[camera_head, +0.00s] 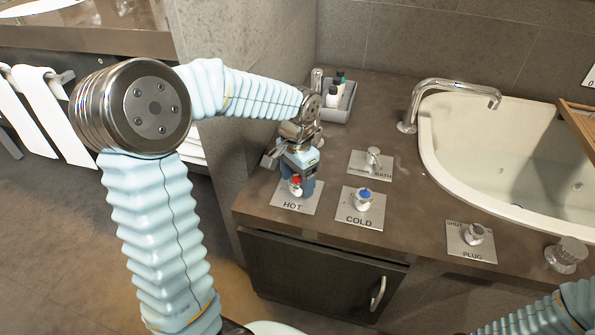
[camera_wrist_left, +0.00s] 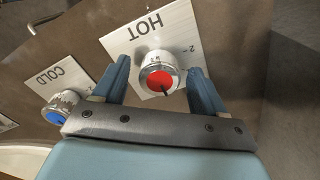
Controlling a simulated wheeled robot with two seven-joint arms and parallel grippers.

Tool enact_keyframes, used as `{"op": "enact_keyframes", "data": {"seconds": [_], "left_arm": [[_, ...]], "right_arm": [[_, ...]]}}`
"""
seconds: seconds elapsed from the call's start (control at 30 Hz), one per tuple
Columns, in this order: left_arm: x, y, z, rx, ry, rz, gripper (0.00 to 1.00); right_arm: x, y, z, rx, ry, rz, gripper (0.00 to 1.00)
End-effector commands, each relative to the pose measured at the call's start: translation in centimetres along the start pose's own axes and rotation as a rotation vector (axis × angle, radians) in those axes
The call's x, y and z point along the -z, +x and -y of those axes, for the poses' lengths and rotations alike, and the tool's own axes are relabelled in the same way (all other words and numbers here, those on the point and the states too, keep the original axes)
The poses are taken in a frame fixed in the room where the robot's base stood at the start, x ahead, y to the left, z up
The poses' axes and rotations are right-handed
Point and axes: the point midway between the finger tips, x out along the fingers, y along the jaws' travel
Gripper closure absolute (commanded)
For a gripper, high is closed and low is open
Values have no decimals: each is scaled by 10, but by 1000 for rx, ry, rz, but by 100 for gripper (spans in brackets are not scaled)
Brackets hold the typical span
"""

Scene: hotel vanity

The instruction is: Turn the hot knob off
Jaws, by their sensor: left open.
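The hot knob (camera_head: 296,187) is a metal knob with a red cap on a plate marked HOT, near the front left of the counter. It also shows in the left wrist view (camera_wrist_left: 159,76), with a dark mark on its red face. My left gripper (camera_head: 300,184) is open above it. In the left wrist view the blue fingers (camera_wrist_left: 160,85) stand on either side of the knob, with gaps visible; I cannot tell whether they touch it. My right gripper is not in view; only part of my right arm shows at the lower right.
The blue-capped cold knob (camera_head: 363,199) stands just right of the hot one. A shower/bath knob (camera_head: 373,156), a plug knob (camera_head: 474,233), and a tub (camera_head: 500,160) with a faucet (camera_head: 440,92) are farther right. A bottle tray (camera_head: 340,108) sits behind.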

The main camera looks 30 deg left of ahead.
Motion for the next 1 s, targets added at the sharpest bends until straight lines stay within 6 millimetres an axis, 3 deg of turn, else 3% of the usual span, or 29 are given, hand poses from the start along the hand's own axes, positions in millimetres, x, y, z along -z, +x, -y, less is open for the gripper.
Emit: {"op": "enact_keyframes", "data": {"seconds": [0.17, 0.4, 0.6, 0.77, 1.0], "left_arm": [[1, -25, 0, 2, 0, -6, 29], [1, -84, 0, 2, 0, -6, 29], [1, -122, 0, 1, 0, -4, 29], [0, -135, 0, 0, 1, -2, 29], [0, -137, 0, 0, 1, -1, 29]], "right_arm": [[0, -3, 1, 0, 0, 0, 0], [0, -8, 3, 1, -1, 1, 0], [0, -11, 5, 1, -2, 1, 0], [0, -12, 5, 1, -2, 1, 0], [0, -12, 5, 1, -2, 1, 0]]}}
